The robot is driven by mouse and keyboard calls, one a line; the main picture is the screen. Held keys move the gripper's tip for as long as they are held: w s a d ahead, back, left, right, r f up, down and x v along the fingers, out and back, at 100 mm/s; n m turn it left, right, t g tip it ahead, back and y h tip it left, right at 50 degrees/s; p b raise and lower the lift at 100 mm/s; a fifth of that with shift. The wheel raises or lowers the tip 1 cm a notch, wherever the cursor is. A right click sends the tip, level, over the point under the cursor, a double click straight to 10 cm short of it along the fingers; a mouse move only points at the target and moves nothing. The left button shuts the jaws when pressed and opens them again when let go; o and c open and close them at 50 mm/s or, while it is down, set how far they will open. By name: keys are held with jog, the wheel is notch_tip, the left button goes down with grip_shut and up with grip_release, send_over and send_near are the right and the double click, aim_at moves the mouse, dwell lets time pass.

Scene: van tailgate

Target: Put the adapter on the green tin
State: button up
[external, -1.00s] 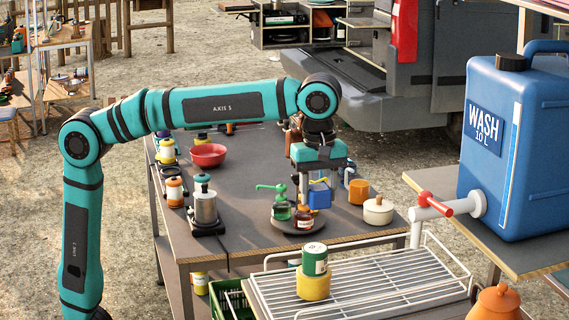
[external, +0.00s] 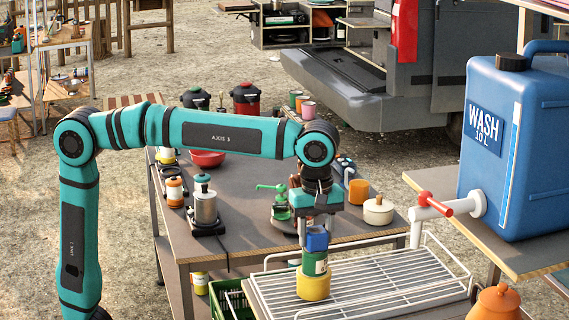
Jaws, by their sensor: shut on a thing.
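The adapter, a small blue block (external: 317,239), is held between the fingers of my gripper (external: 317,229) in the external view. My gripper points down and is shut on it. The green tin (external: 315,265), with a white band, stands upright on a yellow tin (external: 313,286) at the near left part of the wire rack. The adapter is directly over the green tin, at its top, and hides the tin's lid. Whether it touches the lid or hovers just above, I cannot tell.
The wire rack (external: 395,288) is clear to the right of the tins. On the table behind are a cream pot (external: 378,211), an orange cup (external: 359,191) and a steel canister (external: 205,207). A blue water tank (external: 525,150) with a tap stands at the right.

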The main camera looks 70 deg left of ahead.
aim_at(315, 230)
jog(key=o, duration=1)
jog(key=shift+f, duration=0.1)
notch_tip(315, 230, up, 12)
jog(key=shift+r, duration=0.15)
